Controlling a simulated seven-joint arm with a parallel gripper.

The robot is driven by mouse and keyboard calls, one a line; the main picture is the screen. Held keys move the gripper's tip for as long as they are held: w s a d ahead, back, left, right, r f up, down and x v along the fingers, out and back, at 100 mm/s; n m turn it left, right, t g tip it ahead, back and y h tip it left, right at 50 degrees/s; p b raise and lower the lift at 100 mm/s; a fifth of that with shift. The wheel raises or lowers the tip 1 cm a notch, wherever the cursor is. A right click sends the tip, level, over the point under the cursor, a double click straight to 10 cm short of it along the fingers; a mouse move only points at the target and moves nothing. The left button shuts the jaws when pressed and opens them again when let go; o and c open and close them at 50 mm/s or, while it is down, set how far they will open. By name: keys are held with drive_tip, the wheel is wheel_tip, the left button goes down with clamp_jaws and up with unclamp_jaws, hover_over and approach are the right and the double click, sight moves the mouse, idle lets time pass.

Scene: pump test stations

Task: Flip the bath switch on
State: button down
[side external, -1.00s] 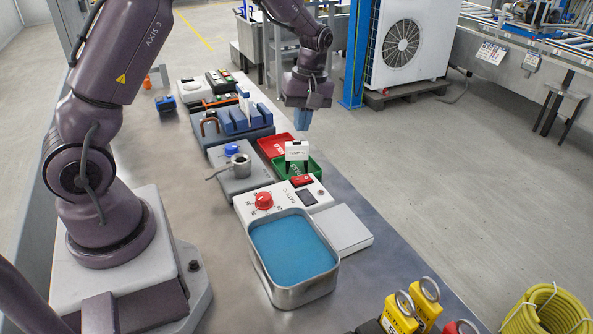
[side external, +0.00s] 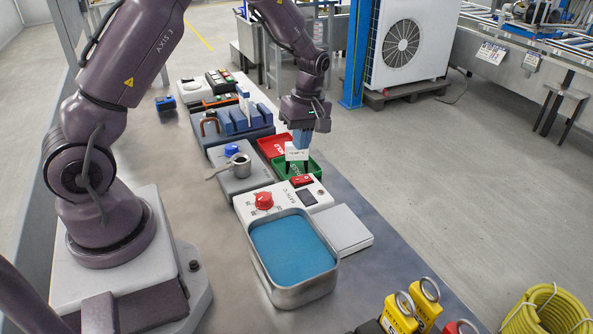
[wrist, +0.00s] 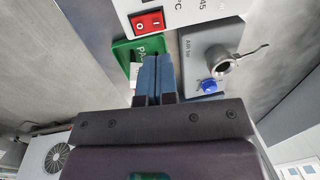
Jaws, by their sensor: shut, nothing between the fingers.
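The bath switch is a red rocker (side external: 302,181) on the white panel of the water bath (side external: 275,292), behind the blue liquid. In the wrist view the rocker (wrist: 146,22) shows an O mark on its left half and an I mark on its right half; I cannot tell which half is pressed. My gripper (side external: 301,145) has its blue fingers shut and empty, pointing down above the green tray, beyond the switch. In the wrist view the closed fingertips (wrist: 158,58) are below the switch in the picture, apart from it.
A white card (side external: 297,153) stands at the green tray (side external: 282,168), close to my fingers. A red tray (side external: 268,148) lies behind. A grey block with a metal cup (side external: 241,164) and blue knob is at left. A red dial (side external: 263,200) sits on the bath panel.

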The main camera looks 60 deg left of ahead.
sight(300, 178)
drive_tip(key=f, duration=0.5)
drive_tip(key=s+f, duration=0.1)
drive_tip(key=f, duration=0.2)
drive_tip(key=shift+f, duration=0.2)
drive_tip(key=shift+s+f, duration=0.2)
drive_tip(key=shift+f, duration=0.1)
drive_tip(key=shift+w, duration=0.1)
drive_tip(key=shift+w+r, duration=0.35)
drive_tip(key=shift+w, duration=0.35)
drive_tip(key=shift+r, duration=0.1)
wheel_tip(300, 178, up, 14)
drive_tip(key=s, duration=0.2)
